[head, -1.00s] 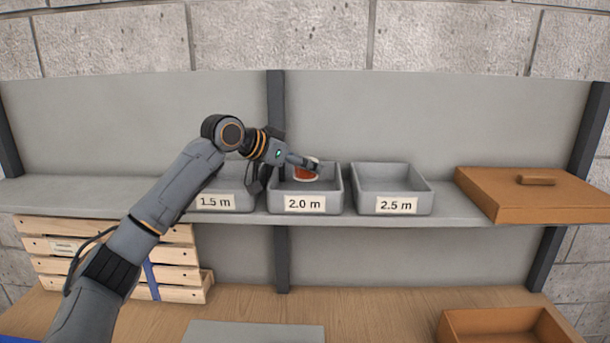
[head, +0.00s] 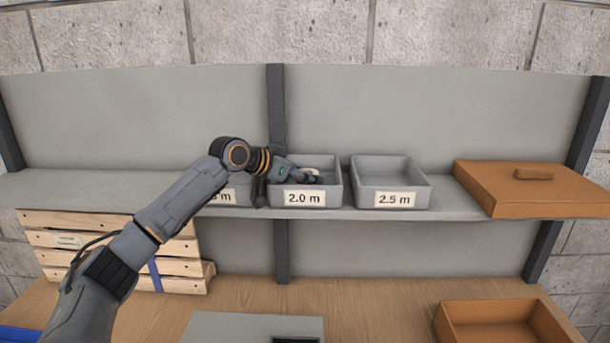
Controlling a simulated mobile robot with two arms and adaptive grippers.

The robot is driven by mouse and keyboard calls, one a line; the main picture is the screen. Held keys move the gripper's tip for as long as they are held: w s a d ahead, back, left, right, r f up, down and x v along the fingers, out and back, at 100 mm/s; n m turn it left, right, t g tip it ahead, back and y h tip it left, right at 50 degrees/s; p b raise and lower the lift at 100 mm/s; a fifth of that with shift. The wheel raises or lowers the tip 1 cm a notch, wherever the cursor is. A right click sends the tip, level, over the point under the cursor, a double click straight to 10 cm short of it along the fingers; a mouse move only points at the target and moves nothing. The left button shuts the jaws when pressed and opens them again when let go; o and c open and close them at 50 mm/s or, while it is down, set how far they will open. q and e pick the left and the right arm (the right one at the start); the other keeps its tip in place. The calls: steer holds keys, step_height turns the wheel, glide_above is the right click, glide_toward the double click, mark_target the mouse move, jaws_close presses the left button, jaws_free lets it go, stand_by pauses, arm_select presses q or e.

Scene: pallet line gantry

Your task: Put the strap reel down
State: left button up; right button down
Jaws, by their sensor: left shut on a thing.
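My left gripper (head: 313,179) is shut on the strap reel (head: 312,171) and reaches down into the grey bin labelled 2.0 m (head: 332,190). Only a small pale part of the reel shows above the fingers; the bin's front wall and my gripper hide the rest. I cannot tell whether the reel touches the bin floor. My right gripper is not in view.
The 2.5 m bin (head: 423,187) on the right looks empty. My arm partly covers the left bin (head: 235,197). A brown lid with a handle (head: 540,194) lies on the shelf (head: 445,207) at right. Below are slatted wooden crates (head: 110,262) and an open brown box (head: 452,322).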

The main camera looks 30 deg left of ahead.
arm_select(q)
steer(key=shift+d+f, duration=0.15)
steer(key=shift+f, duration=0.55)
steer(key=o, duration=1)
steer(key=shift+f, duration=0.1)
steer(key=shift+r, duration=0.4)
steer(key=shift+s+a+r, duration=0.2)
steer(key=shift+s, duration=0.1)
steer(key=b+v, duration=0.3)
steer(key=v, duration=0.7)
steer(key=shift+s+a+r+b, duration=0.1)
steer(key=shift+r+b, duration=0.2)
steer(key=shift+r, duration=0.05)
steer(key=shift+s+a+r, duration=0.1)
steer(key=shift+s+r, duration=0.35)
steer(key=shift+r, duration=0.05)
